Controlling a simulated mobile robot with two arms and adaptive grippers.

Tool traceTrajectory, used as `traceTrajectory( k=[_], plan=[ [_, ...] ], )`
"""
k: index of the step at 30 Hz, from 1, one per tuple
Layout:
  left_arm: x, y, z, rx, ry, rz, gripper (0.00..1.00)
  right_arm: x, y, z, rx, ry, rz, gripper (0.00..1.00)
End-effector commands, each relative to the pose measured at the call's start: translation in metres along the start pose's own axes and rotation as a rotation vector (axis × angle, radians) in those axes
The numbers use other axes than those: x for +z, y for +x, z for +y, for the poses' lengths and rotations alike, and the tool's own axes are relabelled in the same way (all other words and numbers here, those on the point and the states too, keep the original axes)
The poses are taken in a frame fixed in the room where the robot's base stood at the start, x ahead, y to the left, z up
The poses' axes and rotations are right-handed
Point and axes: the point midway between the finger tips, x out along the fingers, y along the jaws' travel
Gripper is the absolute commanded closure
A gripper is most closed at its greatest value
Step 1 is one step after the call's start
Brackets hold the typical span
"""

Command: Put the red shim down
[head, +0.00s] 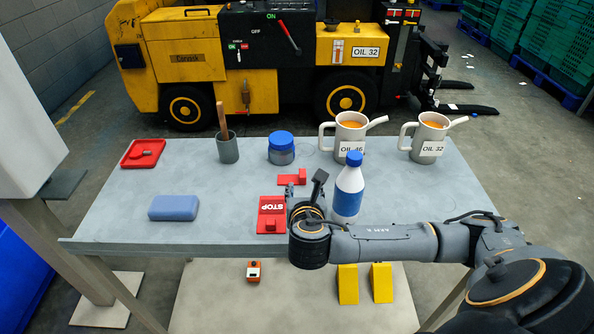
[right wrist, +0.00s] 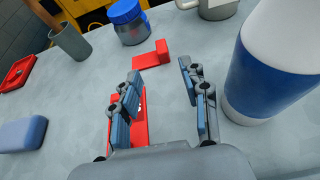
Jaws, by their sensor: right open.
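The red shim (head: 292,178), a small red piece with a raised block at one end, lies on the grey table. It also shows in the right wrist view (right wrist: 150,58), just beyond my fingertips and apart from them. My right gripper (head: 306,188) is open and empty, low over the table between the red STOP piece (head: 271,214) and the white bottle. In the right wrist view, my right gripper (right wrist: 157,85) has bare tabletop between its fingers, and the left finger partly hides the STOP piece (right wrist: 140,125). My left gripper is out of view.
The white bottle (head: 348,190) with a blue cap stands close to the right of my gripper. A blue-lidded jar (head: 281,150), a grey cup (head: 228,150), two oil jugs (head: 350,130), a red tray (head: 131,162) and a blue block (head: 174,208) stand around. The table's middle left is free.

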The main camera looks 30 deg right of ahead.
Motion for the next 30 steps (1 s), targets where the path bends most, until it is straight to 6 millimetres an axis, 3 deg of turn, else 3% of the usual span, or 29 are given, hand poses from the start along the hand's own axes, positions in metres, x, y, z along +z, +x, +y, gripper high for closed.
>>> traceTrajectory(
  k=[6,11,17,22,30],
  plan=[
    [0.019,-0.003,-0.005,-0.006,0.004,-0.026,0.25,0.001,0.044,-0.001,-0.005,0.001,-0.002,0.55],
    [0.031,-0.004,-0.008,-0.009,0.005,-0.046,0.25,0.001,0.068,-0.001,-0.004,0.001,-0.001,0.55],
    [0.022,-0.004,-0.008,-0.010,0.005,-0.033,0.25,0.000,0.081,-0.001,-0.003,0.001,0.000,0.55],
    [0.009,-0.007,-0.006,-0.007,0.003,-0.013,0.25,-0.002,0.103,-0.002,-0.005,0.001,-0.001,0.55],
    [0.008,-0.008,-0.003,-0.003,0.001,-0.011,0.25,-0.004,0.128,-0.001,-0.001,0.001,0.000,0.55]
  ],
)
